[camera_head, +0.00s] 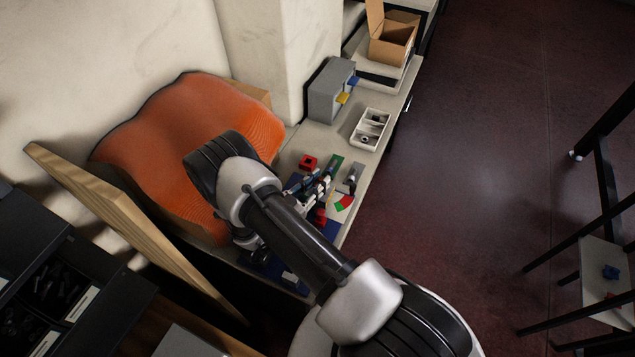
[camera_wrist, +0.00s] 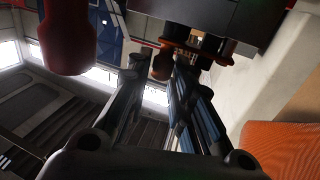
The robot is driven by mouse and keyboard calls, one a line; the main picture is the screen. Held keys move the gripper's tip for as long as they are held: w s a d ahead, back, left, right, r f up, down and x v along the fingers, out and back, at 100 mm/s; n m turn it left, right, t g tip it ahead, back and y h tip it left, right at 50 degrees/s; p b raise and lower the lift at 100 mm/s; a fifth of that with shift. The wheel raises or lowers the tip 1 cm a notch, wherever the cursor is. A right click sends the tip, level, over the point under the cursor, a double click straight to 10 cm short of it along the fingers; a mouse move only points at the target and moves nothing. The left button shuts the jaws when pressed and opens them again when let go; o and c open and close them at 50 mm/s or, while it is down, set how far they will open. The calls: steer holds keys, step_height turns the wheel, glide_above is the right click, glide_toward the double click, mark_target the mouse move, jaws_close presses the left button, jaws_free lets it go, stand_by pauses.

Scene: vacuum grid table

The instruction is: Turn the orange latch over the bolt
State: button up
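My gripper (camera_wrist: 160,68) points up into the wrist view, its two dark fingers apart with a gap between the tips. An orange-brown piece (camera_wrist: 163,64), probably part of the latch, shows in line with this gap; I cannot tell whether either finger touches it. More orange (camera_wrist: 222,57) shows to its right, under a dark block (camera_wrist: 205,12). The bolt cannot be made out clearly. In the head view my arm covers part of the work area, and the latch cannot be picked out there.
A dark red rounded part (camera_wrist: 67,35) hangs close left of the fingers. An orange ribbed sheet (camera_head: 190,115) stands behind.

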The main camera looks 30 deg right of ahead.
steer(key=o, duration=0.3)
steer(key=v, duration=0.7)
steer(key=shift+a, duration=0.25)
steer(key=shift+s, duration=0.1)
stand_by(0.4)
